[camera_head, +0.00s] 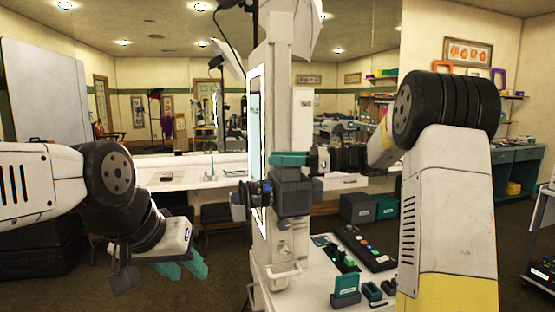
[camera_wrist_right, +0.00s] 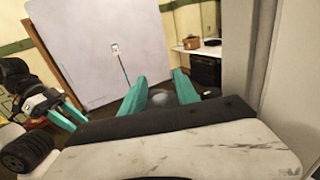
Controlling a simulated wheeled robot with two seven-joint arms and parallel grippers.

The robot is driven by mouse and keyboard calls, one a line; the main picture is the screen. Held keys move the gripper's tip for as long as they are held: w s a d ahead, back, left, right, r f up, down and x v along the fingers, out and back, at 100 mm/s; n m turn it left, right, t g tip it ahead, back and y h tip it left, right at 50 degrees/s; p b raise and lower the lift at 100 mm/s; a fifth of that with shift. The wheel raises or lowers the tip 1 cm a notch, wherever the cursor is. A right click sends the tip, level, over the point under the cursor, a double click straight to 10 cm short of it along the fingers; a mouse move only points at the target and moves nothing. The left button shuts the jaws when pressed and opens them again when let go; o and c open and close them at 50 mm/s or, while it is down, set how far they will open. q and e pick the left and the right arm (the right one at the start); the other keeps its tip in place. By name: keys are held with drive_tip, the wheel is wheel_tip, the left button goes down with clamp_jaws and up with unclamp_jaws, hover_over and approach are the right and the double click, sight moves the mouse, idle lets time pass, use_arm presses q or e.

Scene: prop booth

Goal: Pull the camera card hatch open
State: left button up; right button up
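A dark grey camera (camera_head: 291,196) is mounted on the white booth column, with its black lens part sticking out to the left. I cannot make out a card hatch or whether it is open. My right gripper (camera_head: 290,159) is at the top of the camera, its teal fingers pointing left; contact cannot be told. In the right wrist view the fingers (camera_wrist_right: 160,92) are spread, with a grey rounded thing (camera_wrist_right: 187,92) showing beyond them, and nothing visibly held. My left gripper (camera_head: 188,266) hangs low to the left, clear of the column, fingers apart and empty.
The white column (camera_head: 279,95) stands in the middle, with a tall lit panel (camera_head: 257,110) on its left. A white table below holds a control board (camera_head: 363,248) and teal holders (camera_head: 346,287). A long white counter (camera_head: 190,172) runs behind. The floor by my left gripper looks free.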

drive_tip(key=shift+a, duration=0.1)
clamp_jaws()
idle(1.4)
